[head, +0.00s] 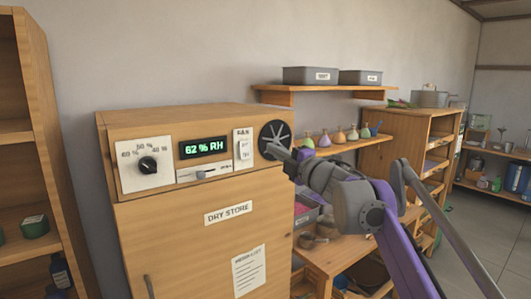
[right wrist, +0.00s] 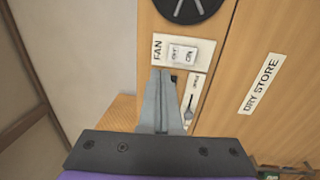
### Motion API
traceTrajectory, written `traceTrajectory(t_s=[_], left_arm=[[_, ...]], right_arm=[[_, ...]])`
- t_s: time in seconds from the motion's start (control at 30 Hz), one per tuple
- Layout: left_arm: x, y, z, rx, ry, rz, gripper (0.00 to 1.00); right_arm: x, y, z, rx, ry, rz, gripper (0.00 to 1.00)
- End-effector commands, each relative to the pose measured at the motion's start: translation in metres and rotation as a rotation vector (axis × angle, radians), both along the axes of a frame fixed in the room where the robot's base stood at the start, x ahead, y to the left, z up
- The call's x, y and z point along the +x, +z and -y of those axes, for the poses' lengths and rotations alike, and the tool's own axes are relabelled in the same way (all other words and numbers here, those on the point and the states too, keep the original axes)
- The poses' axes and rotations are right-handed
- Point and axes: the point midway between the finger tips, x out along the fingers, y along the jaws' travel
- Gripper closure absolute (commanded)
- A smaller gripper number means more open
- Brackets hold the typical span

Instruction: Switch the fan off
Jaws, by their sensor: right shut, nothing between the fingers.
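The fan switch (head: 243,148) is a small white rocker on the upper front of the wooden dry store cabinet, under a FAN label. It also shows in the right wrist view (right wrist: 182,53), with its two halves lettered ON and OFF. I cannot tell for sure which half is pressed in. The round dark fan (head: 275,138) is just right of the switch in the head view. My right gripper (head: 270,150) is shut and empty, its tips close to the switch and in front of the panel. In the right wrist view the tips (right wrist: 161,73) lie just below the switch; contact cannot be told. My left gripper is not in view.
The dry store cabinet (head: 170,215) also carries a dial (head: 148,165), a green 62 % RH display (head: 203,147) and a slider (head: 202,174). A shelf with grey bins (head: 310,76) and a lower shelf with flasks (head: 325,140) stand to the right.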

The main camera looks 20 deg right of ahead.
Motion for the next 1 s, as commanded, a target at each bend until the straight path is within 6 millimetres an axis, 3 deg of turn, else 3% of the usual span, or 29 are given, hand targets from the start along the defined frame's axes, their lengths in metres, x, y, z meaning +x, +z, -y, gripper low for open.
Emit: traceTrajectory(t_s=[0.23, 0.8, 0.93, 1.0], left_arm=[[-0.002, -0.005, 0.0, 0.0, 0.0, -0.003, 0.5], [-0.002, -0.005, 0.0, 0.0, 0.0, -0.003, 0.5], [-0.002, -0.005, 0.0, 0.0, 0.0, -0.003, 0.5], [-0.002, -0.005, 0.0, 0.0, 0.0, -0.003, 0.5]], right_arm=[[-0.025, 0.003, 0.009, -0.001, -0.001, -0.001, 1.0], [-0.028, 0.003, 0.011, 0.017, -0.014, -0.004, 1.0], [-0.036, -0.015, 0.021, 0.141, -0.123, -0.046, 1.0], [-0.049, -0.039, 0.032, 0.268, -0.226, -0.098, 1.0]])
